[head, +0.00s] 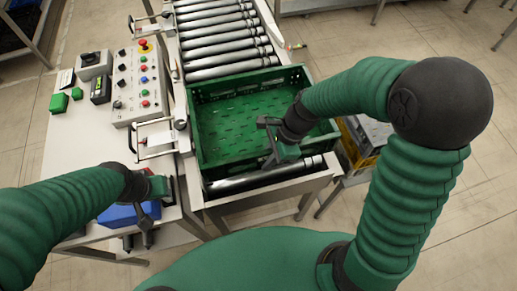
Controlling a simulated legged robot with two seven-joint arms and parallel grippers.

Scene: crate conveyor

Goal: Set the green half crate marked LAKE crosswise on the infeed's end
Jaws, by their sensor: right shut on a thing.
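The green crate (197,134) lies at the near end of the roller infeed (222,50), its long side running across the rollers. It looks empty, with a slotted floor; I cannot read a LAKE mark on it. My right gripper (270,142) is at the crate's near right part, shut on what appears to be its wall; the arm hides part of the right side. My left gripper (146,222) is apart from the crate, low over the left table's near edge by a blue object. Its jaw gap is not clear.
A control panel (138,82) with buttons and a table (65,130) with small green boxes stand left of the infeed. A blue object (120,214) lies by my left gripper. A yellow and grey crate (362,138) stands right. One bare roller (265,174) shows in front of the crate.

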